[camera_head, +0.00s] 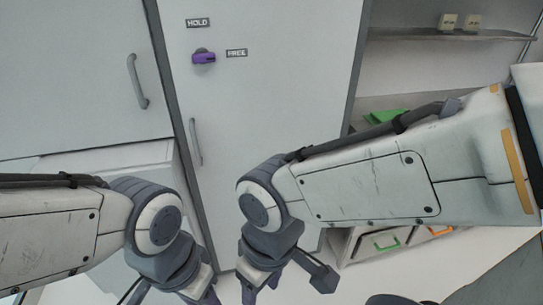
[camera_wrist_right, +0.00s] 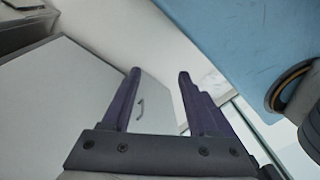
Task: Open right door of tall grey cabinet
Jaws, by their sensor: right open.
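A tall pale grey door (camera_head: 265,120) fills the middle of the head view. It is flush in its dark frame and looks shut. It has a vertical grey handle (camera_head: 196,142) low on its left side and a purple knob (camera_head: 204,57) between HOLD and FREE labels. My right gripper (camera_wrist_right: 158,85) is open and empty in the right wrist view. A grey handle (camera_wrist_right: 140,108) on a pale panel shows beyond its fingers, apart from them. In the head view the right gripper is low, below the door handle and partly cut off. My left gripper (camera_head: 172,296) is at the bottom edge, its fingertips cut off.
Another pale door (camera_head: 70,75) with a grey handle (camera_head: 138,81) is at left. At right an open shelf (camera_head: 430,36) holds small cream blocks, with a green object (camera_head: 386,116) lower down. Drawers with green and orange handles (camera_head: 386,243) stand below. A blue surface (camera_wrist_right: 230,45) shows in the wrist view.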

